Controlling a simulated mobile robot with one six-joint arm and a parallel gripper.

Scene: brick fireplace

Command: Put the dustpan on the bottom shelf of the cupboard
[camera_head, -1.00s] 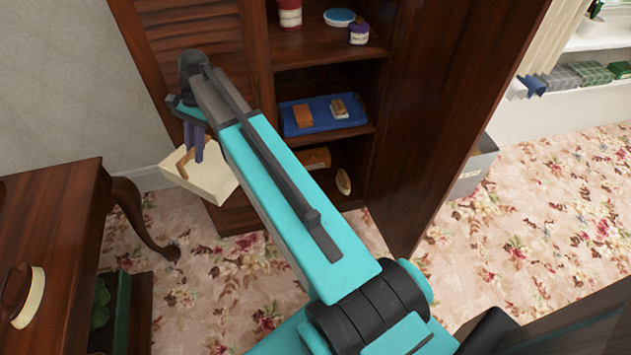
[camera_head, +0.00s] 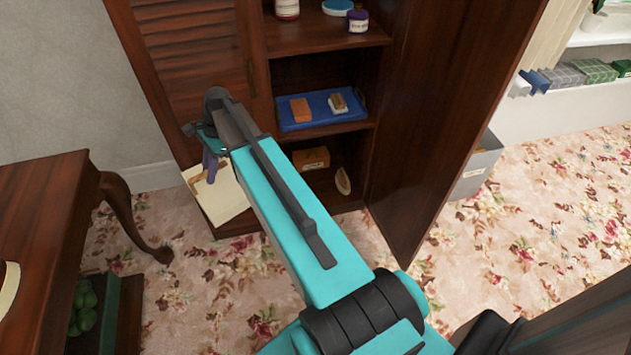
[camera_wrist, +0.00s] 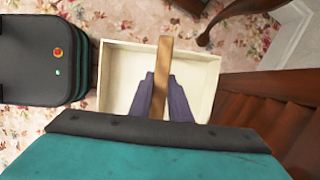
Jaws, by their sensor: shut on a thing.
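The cream dustpan (camera_head: 232,203) hangs from my gripper (camera_head: 210,168) in front of the cupboard's closed louvred left door (camera_head: 190,60). In the wrist view my gripper (camera_wrist: 168,98) is shut on the wooden handle (camera_wrist: 162,75) of the dustpan (camera_wrist: 118,72), which looks like a shallow open pan. The cupboard's right side is open. Its bottom shelf (camera_head: 325,180) holds an orange-brown box (camera_head: 311,158) and a brush-like item (camera_head: 343,181). My arm hides the left part of that shelf.
The shelf above holds a blue tray (camera_head: 320,122) with two small blocks. The open right door (camera_head: 455,110) stands out to the right. A wooden table (camera_head: 40,215) with a curved leg is at left. A grey bin (camera_head: 477,168) stands beyond the door.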

